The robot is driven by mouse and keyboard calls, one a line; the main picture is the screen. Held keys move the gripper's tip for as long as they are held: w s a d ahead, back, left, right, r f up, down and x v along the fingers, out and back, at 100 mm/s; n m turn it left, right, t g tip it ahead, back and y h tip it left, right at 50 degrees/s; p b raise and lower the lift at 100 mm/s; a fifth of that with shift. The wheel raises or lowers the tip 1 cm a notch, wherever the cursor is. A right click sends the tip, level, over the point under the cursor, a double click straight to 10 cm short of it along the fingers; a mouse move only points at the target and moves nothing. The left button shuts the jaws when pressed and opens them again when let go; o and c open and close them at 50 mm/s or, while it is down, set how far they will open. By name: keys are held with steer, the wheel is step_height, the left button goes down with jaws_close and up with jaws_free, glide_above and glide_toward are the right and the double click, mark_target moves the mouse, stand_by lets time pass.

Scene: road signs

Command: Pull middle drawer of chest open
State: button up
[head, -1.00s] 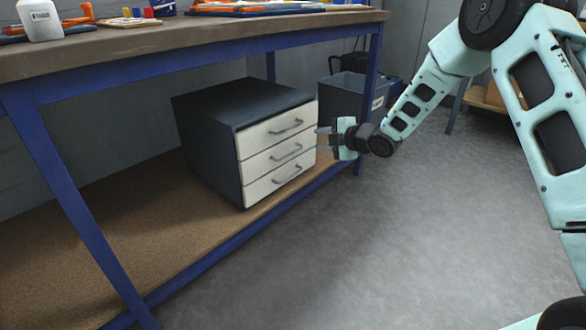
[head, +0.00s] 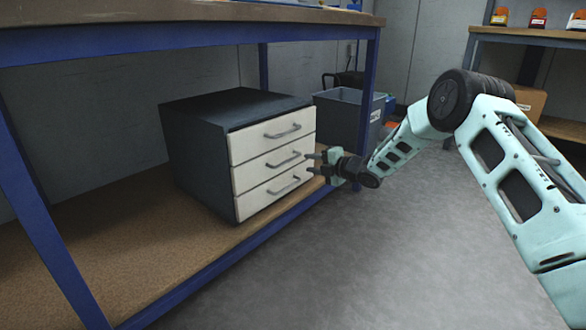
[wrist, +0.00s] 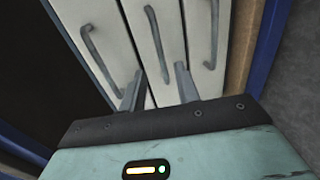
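The chest (head: 195,160) is a dark grey box with three cream drawers, standing on the lower shelf of a workbench. All three drawers look shut. The middle drawer (head: 245,176) has a grey bar handle (head: 283,161); in the wrist view this handle (wrist: 157,40) is the centre one of three. My gripper (head: 314,163) is just off the right part of the drawer fronts, around middle-drawer height. In the wrist view its two fingers (wrist: 159,70) are apart, and the lower end of the middle handle shows between them. I cannot tell whether they touch it.
The top drawer (head: 272,135) and bottom drawer (head: 270,195) have like handles close by. A blue bench leg (head: 369,95) and a grey bin (head: 345,118) stand behind my gripper. The blue shelf edge (head: 250,245) runs below. The grey floor (head: 400,260) in front is clear.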

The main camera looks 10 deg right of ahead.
mark_target(291, 160)
steer(key=shift+b+x, duration=1.75)
steer(key=shift+x, duration=2.65)
jaws_close()
